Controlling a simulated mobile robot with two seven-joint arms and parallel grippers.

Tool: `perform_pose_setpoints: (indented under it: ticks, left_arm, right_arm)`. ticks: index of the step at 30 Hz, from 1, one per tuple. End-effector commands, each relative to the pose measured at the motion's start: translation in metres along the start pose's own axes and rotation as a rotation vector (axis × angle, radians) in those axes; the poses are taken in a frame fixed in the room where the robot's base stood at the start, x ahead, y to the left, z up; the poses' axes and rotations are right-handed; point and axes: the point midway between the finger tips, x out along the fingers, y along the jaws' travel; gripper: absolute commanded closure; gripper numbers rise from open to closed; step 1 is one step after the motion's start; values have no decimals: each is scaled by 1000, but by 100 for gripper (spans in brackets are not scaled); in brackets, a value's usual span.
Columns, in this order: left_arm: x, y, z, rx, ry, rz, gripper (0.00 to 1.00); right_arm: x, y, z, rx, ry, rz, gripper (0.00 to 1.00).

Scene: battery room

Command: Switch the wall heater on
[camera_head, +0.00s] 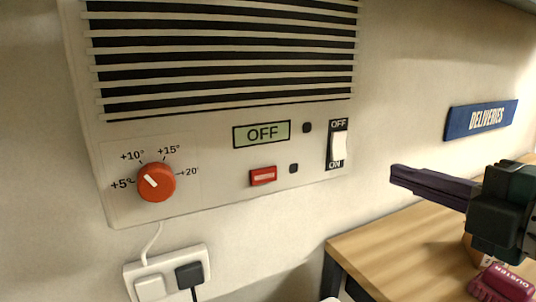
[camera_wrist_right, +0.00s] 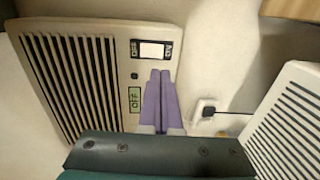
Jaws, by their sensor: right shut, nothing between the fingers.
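The wall heater (camera_head: 215,175) is a cream box with dark slats, and its display (camera_head: 262,134) reads OFF. A white rocker switch (camera_head: 338,147) sits on a black plate at its right, marked OFF above and ON below. A red dial (camera_head: 156,182) and a small red button (camera_head: 263,176) are on the same panel. My right gripper (camera_head: 397,173) is shut and empty, to the right of the switch and slightly lower, apart from it. In the right wrist view, the purple fingers (camera_wrist_right: 160,74) point toward the heater's switch (camera_wrist_right: 152,50). My left gripper is not in view.
A wall socket (camera_head: 141,269) with a black plug (camera_head: 189,275) is below the heater. A wooden table (camera_head: 375,247) stands at lower right, with a red DUSTER item (camera_head: 500,284). A blue DELIVERIES sign (camera_head: 481,119) hangs on the wall. A white slatted unit (camera_wrist_right: 291,120) shows in the wrist view.

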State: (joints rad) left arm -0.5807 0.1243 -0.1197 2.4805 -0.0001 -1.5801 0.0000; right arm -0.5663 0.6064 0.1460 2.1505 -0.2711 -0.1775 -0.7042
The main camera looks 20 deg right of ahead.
Motion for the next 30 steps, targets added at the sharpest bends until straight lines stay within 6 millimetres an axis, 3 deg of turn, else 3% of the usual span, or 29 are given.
perform_pose_setpoints:
  ticks: [9, 15, 21, 30]
  left_arm:
    - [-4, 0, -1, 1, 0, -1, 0]
    - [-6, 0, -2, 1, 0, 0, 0]
    - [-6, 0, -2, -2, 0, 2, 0]
    - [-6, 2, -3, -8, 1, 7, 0]
  right_arm:
    - [55, 2, 0, -1, -1, 3, 100]
    - [82, 2, 0, 0, -1, 1, 100]
    - [94, 0, 0, 1, -1, -1, 100]
    - [96, 0, 0, 0, 0, -2, 100]
